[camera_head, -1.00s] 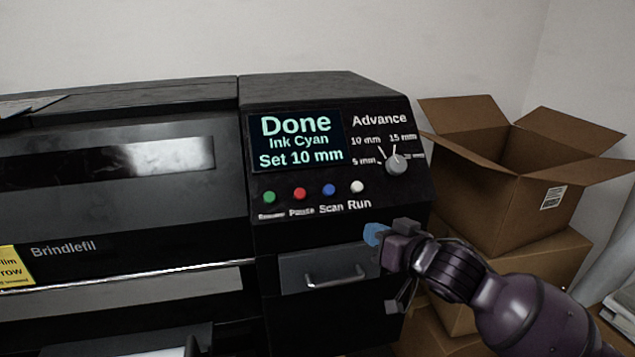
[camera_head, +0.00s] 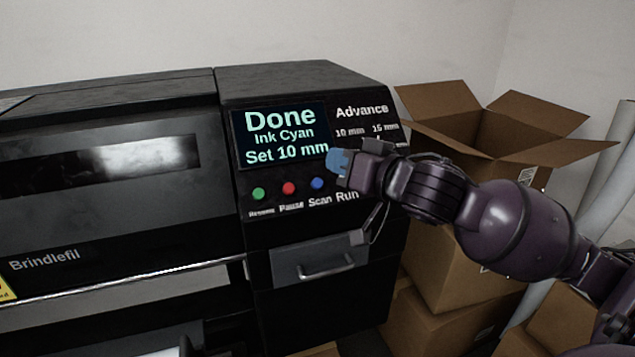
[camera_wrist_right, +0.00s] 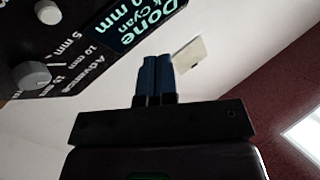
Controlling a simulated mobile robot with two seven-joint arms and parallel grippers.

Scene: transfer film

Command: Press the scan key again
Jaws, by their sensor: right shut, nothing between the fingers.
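The scan key is the blue button (camera_head: 317,183) above the word Scan on the dark printer's control panel (camera_head: 240,180). The display (camera_head: 283,136) reads "Done, Ink Cyan, Set 10 mm". My right gripper (camera_head: 335,162) is shut and empty, its blue fingertips up and to the right of the blue key, by the display's lower right corner. Whether it touches the panel I cannot tell. It hides the white Run button and the knob in the head view. The wrist view shows the shut blue fingers (camera_wrist_right: 156,75), the display (camera_wrist_right: 140,25) and the knob (camera_wrist_right: 33,74). My left gripper is not in view.
A green button (camera_head: 258,194) and a red button (camera_head: 289,188) sit left of the blue one. A drawer with a handle (camera_head: 326,271) is below the panel.

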